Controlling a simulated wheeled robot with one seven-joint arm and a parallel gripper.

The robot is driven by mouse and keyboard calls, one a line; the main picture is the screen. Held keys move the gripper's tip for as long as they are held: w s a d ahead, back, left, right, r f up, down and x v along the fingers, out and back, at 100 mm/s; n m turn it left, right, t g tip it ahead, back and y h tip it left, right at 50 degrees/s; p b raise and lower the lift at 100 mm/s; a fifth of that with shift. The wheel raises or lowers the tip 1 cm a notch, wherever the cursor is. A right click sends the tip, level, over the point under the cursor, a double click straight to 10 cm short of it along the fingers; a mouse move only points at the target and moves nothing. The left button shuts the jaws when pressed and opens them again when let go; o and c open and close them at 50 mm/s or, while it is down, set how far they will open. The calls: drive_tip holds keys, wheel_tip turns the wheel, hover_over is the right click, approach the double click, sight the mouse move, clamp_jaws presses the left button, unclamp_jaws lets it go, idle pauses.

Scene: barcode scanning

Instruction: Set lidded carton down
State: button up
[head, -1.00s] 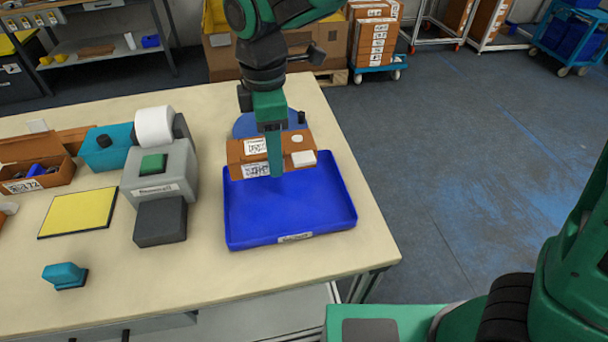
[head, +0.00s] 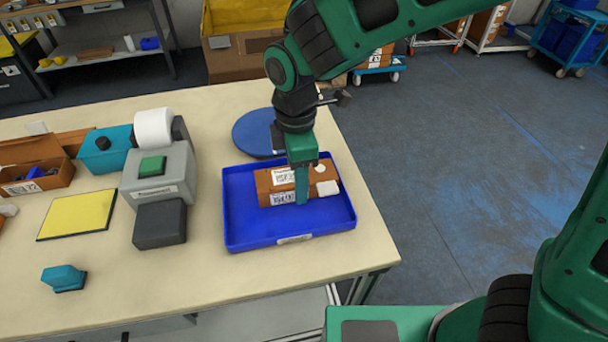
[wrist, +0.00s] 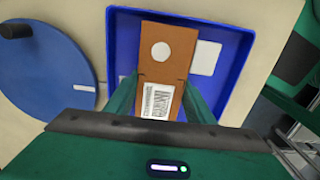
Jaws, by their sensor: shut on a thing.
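The lidded carton (head: 263,189) is a brown box with white barcode labels and a round white sticker. It also shows in the wrist view (wrist: 175,75), lying between my fingers. My gripper (head: 302,198) points down and is shut on the carton. The carton is inside the outline of the blue tray (head: 240,228), toward its back half. I cannot tell whether its underside touches the tray floor. A white patch (wrist: 205,58) shows on the tray floor beside the carton in the wrist view.
A round blue disc (head: 252,134) lies behind the tray. A grey device with a white roll (head: 153,127) and a dark block (head: 160,224) stand to the left. A yellow pad (head: 78,214) and a teal item (head: 64,276) lie further left. The tray's front half is empty.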

drive_tip(key=shift+f, duration=0.1)
drive_tip(key=o, duration=1)
wheel_tip(320, 180, up, 12)
drive_tip(key=shift+r, duration=0.1)
drive_tip(key=shift+d, duration=0.1)
